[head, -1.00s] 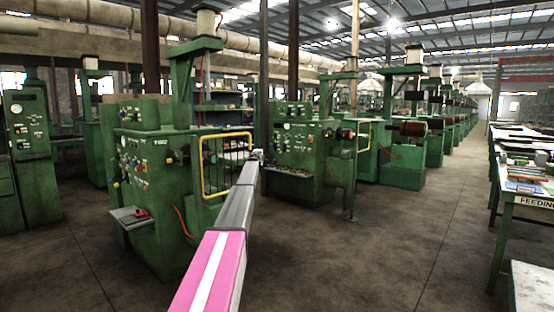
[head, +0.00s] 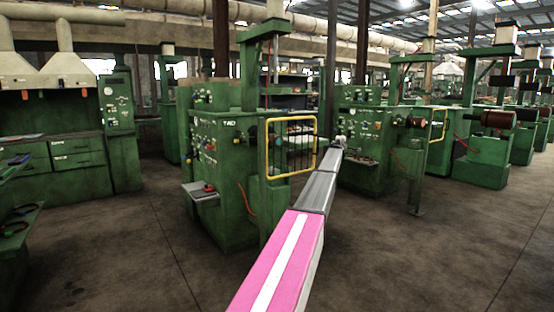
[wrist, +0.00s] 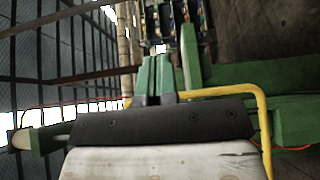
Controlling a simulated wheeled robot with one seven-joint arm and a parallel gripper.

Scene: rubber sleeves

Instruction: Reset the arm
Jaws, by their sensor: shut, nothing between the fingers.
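My arm, pink with a white stripe and then grey, reaches forward from the bottom of the head view. My gripper (head: 341,142) is at its far end, small in that view, in front of the green machines. In the wrist view my gripper (wrist: 154,63) shows two fingers close together, shut with nothing between them. A yellow guard frame (wrist: 262,115) shows behind it there.
A green machine (head: 225,165) with a yellow guard frame (head: 267,150) stands left of the arm. Another green machine (head: 365,125) stands beyond the gripper. A green bench with drawers (head: 75,160) is at left. Concrete floor (head: 450,240) is open at right.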

